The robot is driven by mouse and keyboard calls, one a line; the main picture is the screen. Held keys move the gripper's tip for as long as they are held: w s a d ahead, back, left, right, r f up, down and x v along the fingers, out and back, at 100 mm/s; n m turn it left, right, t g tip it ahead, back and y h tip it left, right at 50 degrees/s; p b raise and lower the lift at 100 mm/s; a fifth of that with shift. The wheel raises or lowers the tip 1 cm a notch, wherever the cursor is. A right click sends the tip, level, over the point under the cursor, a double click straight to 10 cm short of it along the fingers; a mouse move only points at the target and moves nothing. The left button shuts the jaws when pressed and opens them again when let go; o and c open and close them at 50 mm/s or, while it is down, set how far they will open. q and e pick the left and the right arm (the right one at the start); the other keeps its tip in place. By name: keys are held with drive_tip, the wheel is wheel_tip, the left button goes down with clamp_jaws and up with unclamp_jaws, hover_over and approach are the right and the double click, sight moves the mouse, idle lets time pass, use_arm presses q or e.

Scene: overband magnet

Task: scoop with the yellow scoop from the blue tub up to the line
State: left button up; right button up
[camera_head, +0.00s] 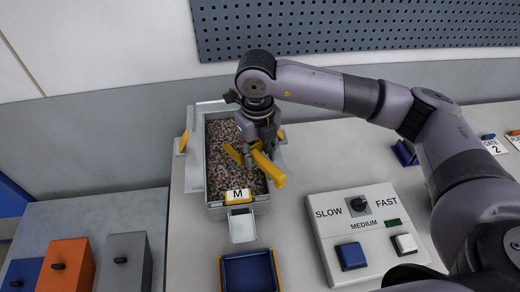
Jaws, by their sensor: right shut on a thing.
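My right gripper (252,143) is over the long grey bin and is shut on the yellow scoop (267,168). The scoop is tilted, with its yellow end toward the bin's right wall. The gripper hides part of it, and I cannot tell whether it holds any material or touches the bin's contents. A blue tub (223,276) stands at the bottom centre, cut off by the frame edge; its inside looks dark blue, and I make out no material or line in it. My left gripper is not in view.
The grey bin (208,178), labelled M, holds mixed brown-grey bits; a pale chute (242,226) is at its front. A control panel (325,237) with a knob and two buttons stands at right. Blue, orange and grey blocks stand lower left. A blue holder (404,153) is behind the panel.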

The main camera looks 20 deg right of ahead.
drive_tip(key=shift+r, duration=0.1)
idle(0.3)
drive_tip(key=shift+w+a+r+g+p, duration=0.1)
drive_tip(key=shift+w+r+g+p, duration=0.1)
drive_tip(key=shift+r+g+p, duration=0.4)
drive_tip(key=shift+w+g+h+p, duration=0.15)
drive_tip(key=shift+g+h+p, duration=0.15)
drive_tip(key=shift+h+p, duration=0.1)
drive_tip(key=shift+w+a+r+g+p, duration=0.2)
drive_tip(key=shift+r+g+p, duration=0.2)
drive_tip(key=shift+r+p, duration=0.15)
drive_tip(key=shift+w+r+g+h, duration=0.15)
drive_tip(key=shift+w+g+h, duration=0.15)
drive_tip(key=shift+g, duration=0.1)
drive_tip(key=shift+s, duration=0.1)
drive_tip(key=shift+r, duration=0.1)
